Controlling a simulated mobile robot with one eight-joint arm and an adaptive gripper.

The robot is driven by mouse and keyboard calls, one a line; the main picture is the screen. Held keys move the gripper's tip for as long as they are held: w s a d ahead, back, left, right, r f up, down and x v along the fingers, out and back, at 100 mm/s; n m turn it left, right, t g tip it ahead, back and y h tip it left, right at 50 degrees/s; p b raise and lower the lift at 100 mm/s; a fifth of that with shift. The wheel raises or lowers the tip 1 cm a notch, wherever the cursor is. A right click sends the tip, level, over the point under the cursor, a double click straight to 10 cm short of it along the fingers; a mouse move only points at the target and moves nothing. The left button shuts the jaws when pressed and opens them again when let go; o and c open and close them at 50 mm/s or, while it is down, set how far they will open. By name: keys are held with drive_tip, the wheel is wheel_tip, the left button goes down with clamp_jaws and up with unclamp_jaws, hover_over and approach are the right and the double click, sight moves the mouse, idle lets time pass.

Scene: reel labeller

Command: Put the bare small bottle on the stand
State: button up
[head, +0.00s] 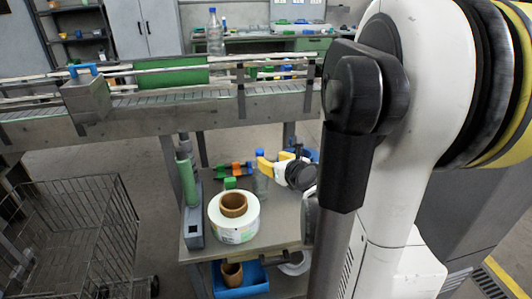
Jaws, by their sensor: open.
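A small clear bottle with a blue cap (261,185) stands upright on the work table, behind and right of the label reel. It is small in the picture, and I cannot make out whether it bears a label. My gripper (268,166), with yellow fingers on a white and black wrist, is open at the bottle's upper part. The fingers partly overlap the bottle; I cannot tell if they touch it. A grey upright unit with a green roller (187,182) is at the table's left edge. I cannot tell whether it is the stand.
A white label reel (234,220) with a brown core lies on the table (273,228). Orange and green items (235,168) lie behind it. A conveyor (150,112) crosses behind, and a larger clear bottle (214,38) stands beyond it. A wire cart (75,225) is left. My arm hides the right.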

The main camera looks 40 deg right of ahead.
drive_tip(key=s+a+r+n+g+y, duration=0.2)
drive_tip(key=a+n+g+y, duration=0.15)
drive_tip(key=a+n, duration=1.85)
drive_tip(key=s+a+n+g+y, duration=0.1)
drive_tip(key=s+a+n, duration=0.7)
drive_tip(key=n, duration=1)
drive_tip(key=shift+s+a+r+g, duration=0.15)
drive_tip(key=shift+s+a+g, duration=0.05)
drive_tip(key=shift+s+g, duration=0.45)
drive_tip(key=shift+a, duration=0.1)
